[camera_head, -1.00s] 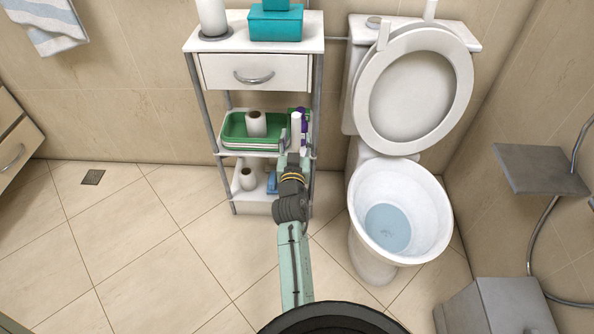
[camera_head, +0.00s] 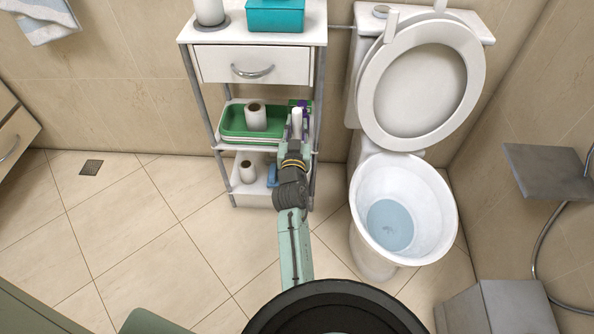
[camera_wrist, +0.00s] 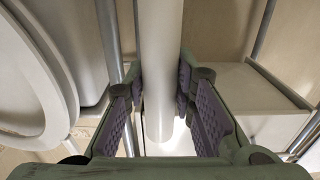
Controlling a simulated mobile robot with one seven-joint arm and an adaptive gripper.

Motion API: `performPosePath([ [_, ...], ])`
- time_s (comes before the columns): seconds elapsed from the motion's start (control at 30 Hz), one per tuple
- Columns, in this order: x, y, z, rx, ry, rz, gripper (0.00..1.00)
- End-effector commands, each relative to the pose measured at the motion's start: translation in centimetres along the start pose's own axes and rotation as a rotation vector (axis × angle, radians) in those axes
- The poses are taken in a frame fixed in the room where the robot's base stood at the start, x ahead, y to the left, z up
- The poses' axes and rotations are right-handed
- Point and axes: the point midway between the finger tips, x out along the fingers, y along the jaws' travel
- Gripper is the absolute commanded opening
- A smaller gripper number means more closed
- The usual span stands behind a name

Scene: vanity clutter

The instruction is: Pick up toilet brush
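The toilet brush seems to be the plain white cylinder (camera_head: 297,120) standing upright at the right front of the middle shelf, though its bristles are not visible. My gripper (camera_head: 296,134) is at its lower part, with one finger on each side. In the wrist view the pale cylinder (camera_wrist: 160,65) runs down between the purple-padded fingers of my gripper (camera_wrist: 160,95). The fingers stand apart around it. Gaps show beside the nearer pads; contact at the farther pads is unclear. The base of the cylinder is partly hidden by my gripper in the head view.
The white shelf unit (camera_head: 254,31) has metal posts close to my gripper. A green tray (camera_head: 233,124) with a paper roll (camera_head: 256,117) stands left of the cylinder, and a purple item (camera_head: 305,105) behind it. The open toilet (camera_head: 430,230) is at right. Floor at left is clear.

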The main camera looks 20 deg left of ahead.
Motion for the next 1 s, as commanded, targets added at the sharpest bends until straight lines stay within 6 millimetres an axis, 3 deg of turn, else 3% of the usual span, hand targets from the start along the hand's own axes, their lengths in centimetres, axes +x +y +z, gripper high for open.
performPosePath([
  [0.3,0.0,0.0,0.0,0.000,0.000,0.000,0.00],
  [0.67,0.0,0.0,-0.2,0.000,0.002,0.000,0.00],
  [0.87,0.1,0.0,-1.8,0.001,0.005,0.001,0.00],
  [1.0,0.1,0.0,-4.1,0.001,0.007,0.001,0.00],
])
